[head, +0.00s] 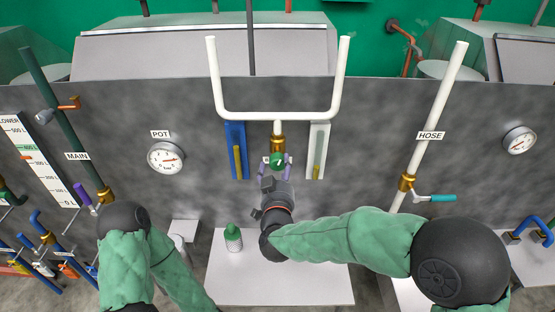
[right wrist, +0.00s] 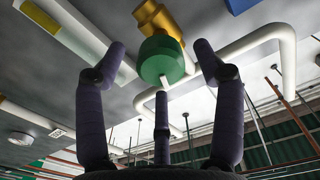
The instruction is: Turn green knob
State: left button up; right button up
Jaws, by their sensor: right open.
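The green knob (head: 277,160) sits below a brass fitting on the white U-shaped pipe at the middle of the grey wall. It also shows in the right wrist view (right wrist: 160,58), under its brass fitting. My right gripper (head: 275,168) is open, with its purple fingers spread around the knob. In the right wrist view, gaps show between the knob and the two side fingers, and the third finger stands below it. The knob appears just beyond or between the fingertips; exact depth is hard to tell. My left gripper is out of view; only its arm shows.
Blue and white gauge strips (head: 236,150) flank the knob closely. A HOSE valve with a teal lever (head: 440,198) is at right, and a MAIN valve with a purple lever (head: 82,194) at left. A green-and-white bottle (head: 233,238) stands on the white surface (head: 310,285) below.

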aim_at(277, 160)
jog(key=shift+w, duration=2.35)
jog(key=c, duration=1.2)
